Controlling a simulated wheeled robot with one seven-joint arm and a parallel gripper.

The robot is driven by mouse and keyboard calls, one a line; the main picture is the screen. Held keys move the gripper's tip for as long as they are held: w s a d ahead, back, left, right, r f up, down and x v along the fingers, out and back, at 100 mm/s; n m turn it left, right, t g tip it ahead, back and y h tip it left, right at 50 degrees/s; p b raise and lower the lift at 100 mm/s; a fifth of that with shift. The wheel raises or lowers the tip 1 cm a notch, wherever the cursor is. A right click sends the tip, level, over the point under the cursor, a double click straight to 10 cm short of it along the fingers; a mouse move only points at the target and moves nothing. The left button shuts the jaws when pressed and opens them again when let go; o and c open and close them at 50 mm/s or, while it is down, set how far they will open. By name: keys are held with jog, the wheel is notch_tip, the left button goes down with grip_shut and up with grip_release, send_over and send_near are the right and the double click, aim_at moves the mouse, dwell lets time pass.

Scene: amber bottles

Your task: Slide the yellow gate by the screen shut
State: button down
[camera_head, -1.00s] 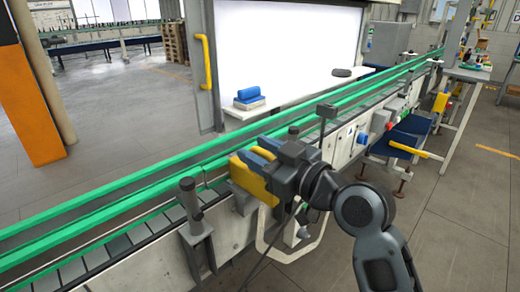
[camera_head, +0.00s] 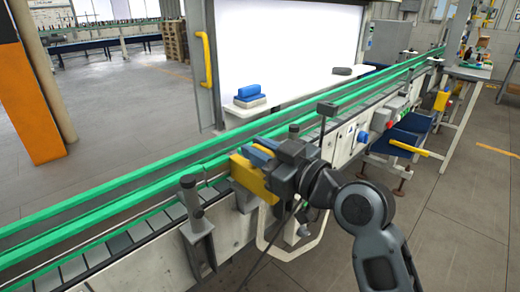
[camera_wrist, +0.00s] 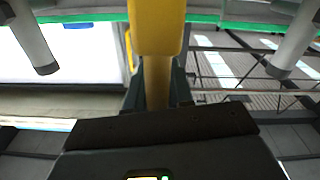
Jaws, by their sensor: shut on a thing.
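The yellow gate (camera_head: 247,177) sits at the near side of the green-railed conveyor, in front of the white screen (camera_head: 285,50). My gripper (camera_head: 258,156) is shut on it, with bluish fingers on either side of the yellow part. In the wrist view the yellow gate (camera_wrist: 157,28) rises between my fingers (camera_wrist: 157,85) at the top centre. My gripper hides part of the gate and of the rail behind it in the head view.
Green guide rails (camera_head: 130,192) run along the conveyor from lower left to upper right. A dark post (camera_head: 195,215) on a bracket stands left of the gate. A blue block (camera_head: 248,92) lies on the screen's ledge. Open floor lies at right.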

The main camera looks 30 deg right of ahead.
aim_at(239, 158)
jog(key=x, duration=0.2)
jog(key=b+x, duration=0.1)
jog(key=x, duration=0.2)
jog(key=shift+w+d, duration=0.1)
jog(key=shift+w, duration=0.35)
jog(key=shift+w+r, duration=0.15)
jog(key=shift+w, duration=0.15)
jog(key=c, duration=1.3)
grip_release()
jog(key=shift+o, duration=1)
jog(key=shift+b+v, duration=1.05)
jog(key=shift+v, duration=2.75)
